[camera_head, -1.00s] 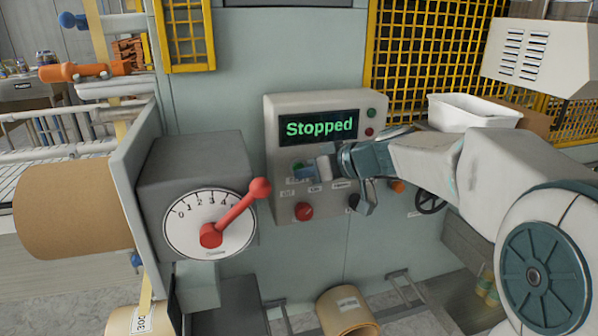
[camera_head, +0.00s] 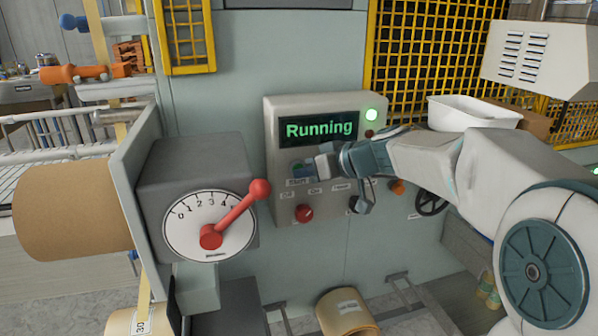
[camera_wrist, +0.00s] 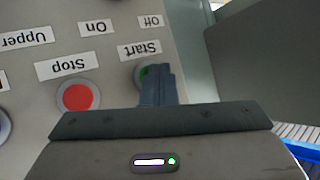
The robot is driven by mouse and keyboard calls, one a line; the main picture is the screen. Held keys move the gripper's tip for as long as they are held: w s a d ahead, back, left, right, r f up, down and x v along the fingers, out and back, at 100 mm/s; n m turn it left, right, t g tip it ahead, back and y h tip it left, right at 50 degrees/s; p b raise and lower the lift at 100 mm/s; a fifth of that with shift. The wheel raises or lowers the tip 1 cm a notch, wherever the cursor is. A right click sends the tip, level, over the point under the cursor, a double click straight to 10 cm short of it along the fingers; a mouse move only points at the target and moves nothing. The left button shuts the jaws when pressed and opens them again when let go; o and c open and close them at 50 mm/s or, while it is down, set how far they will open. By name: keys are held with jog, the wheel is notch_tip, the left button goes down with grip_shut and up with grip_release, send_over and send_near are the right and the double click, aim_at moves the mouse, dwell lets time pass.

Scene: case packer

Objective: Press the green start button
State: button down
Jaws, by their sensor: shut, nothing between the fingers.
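The green start button (camera_wrist: 144,76) shows in the wrist view beside the "Start" label, partly hidden behind my fingertips. My gripper (camera_wrist: 160,75) is shut and empty, its tips over the button; whether they touch it I cannot tell. In the head view my gripper (camera_head: 318,168) is at the control panel (camera_head: 272,140), below its display, and covers most of the button area. The display (camera_head: 319,129) reads "Running" in green. A green lamp (camera_head: 372,115) at the panel's upper right is lit.
A red stop button (camera_wrist: 78,96) sits close beside the start button. A red knob (camera_head: 304,213) is lower on the panel. A dial with a red lever (camera_head: 238,214) stands out at the left. A white bin (camera_head: 470,112) is behind my arm.

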dwell(0.4)
jog(key=shift+s+d+b, duration=0.25)
jog(key=shift+s+b, duration=0.5)
jog(key=shift+b, duration=0.2)
jog(key=s+b, duration=0.1)
jog(key=s+d+b, duration=0.1)
jog(key=s, duration=0.1)
jog(key=s+b, duration=0.1)
jog(key=shift+s+d+b, duration=0.3)
jog(key=shift+s+b, duration=0.05)
jog(key=shift+b, duration=0.05)
